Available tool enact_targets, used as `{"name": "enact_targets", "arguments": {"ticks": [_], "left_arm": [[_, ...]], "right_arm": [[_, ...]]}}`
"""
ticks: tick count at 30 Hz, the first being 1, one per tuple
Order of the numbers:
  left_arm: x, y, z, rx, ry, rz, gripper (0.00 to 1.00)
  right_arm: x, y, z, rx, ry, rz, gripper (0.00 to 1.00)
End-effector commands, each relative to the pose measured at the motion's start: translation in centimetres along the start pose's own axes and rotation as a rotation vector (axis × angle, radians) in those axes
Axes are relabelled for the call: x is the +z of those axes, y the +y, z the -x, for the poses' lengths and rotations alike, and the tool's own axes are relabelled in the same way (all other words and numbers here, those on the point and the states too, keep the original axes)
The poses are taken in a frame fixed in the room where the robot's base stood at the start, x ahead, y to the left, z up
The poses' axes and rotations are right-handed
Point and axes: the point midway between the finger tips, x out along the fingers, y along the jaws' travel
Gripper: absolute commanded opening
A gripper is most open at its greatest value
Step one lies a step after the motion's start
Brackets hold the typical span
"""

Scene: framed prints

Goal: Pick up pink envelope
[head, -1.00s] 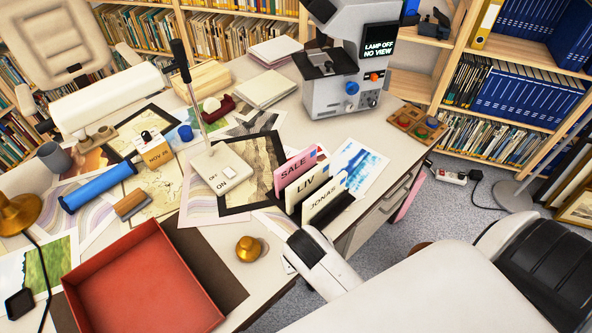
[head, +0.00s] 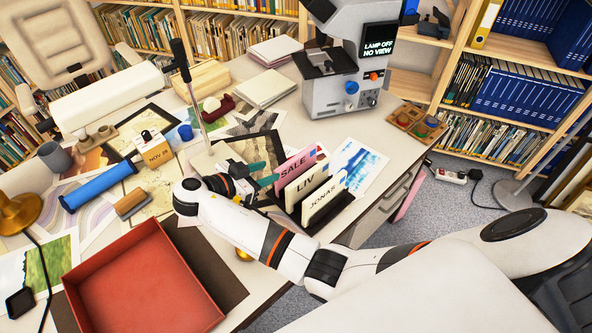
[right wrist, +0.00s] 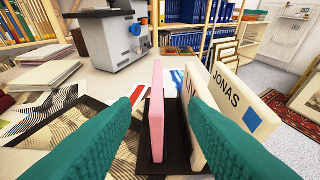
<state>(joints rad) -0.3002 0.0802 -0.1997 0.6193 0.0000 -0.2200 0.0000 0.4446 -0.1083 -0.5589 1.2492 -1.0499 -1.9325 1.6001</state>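The pink envelope (head: 294,167), marked SALE, stands upright at the back of a black holder (head: 331,214). It also shows edge-on in the right wrist view (right wrist: 157,112). Two cream envelopes stand in front of it, marked LIV (head: 307,184) and JONAS (head: 325,198). My right gripper (head: 262,174) is just left of the pink envelope in the head view. In the right wrist view its green fingers (right wrist: 166,106) are wide apart, with the pink envelope upright between and ahead of them. No grip on it shows. My left gripper is out of view.
A red tray (head: 146,278) sits at the front left of the desk. A grey microscope (head: 345,90) stands behind the holder. Framed prints (head: 255,150) and a blue tube (head: 97,187) lie on the desk. The desk's right edge is close to the holder.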

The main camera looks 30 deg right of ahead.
Motion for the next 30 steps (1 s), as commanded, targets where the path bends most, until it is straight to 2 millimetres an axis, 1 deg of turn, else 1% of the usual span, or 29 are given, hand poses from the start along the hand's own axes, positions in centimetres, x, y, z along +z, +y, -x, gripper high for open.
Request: {"name": "enact_targets", "arguments": {"ticks": [1,3,11,15,19,22,29,30], "left_arm": [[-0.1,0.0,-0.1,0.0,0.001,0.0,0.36],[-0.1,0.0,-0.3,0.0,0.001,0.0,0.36],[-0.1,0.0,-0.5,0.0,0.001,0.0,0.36],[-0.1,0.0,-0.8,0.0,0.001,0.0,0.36],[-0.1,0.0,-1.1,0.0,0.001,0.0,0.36],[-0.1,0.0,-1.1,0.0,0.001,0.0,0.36],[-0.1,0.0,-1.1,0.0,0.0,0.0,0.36],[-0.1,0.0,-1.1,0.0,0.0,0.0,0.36]], "right_arm": [[0.0,-0.1,-1.1,-0.002,-0.003,0.0,0.4],[-0.1,0.0,-2.1,-0.001,-0.001,0.001,0.4],[0.0,0.0,-4.2,-0.001,0.001,0.002,0.4],[0.3,0.3,-6.4,-0.001,-0.001,0.003,0.4],[0.2,0.3,-8.1,-0.001,0.002,0.003,0.4],[0.3,0.4,-8.7,0.0,0.002,0.002,0.4],[0.3,0.4,-8.7,0.001,0.004,0.002,0.4],[0.3,0.4,-8.7,0.0,0.004,0.002,0.33]]}}
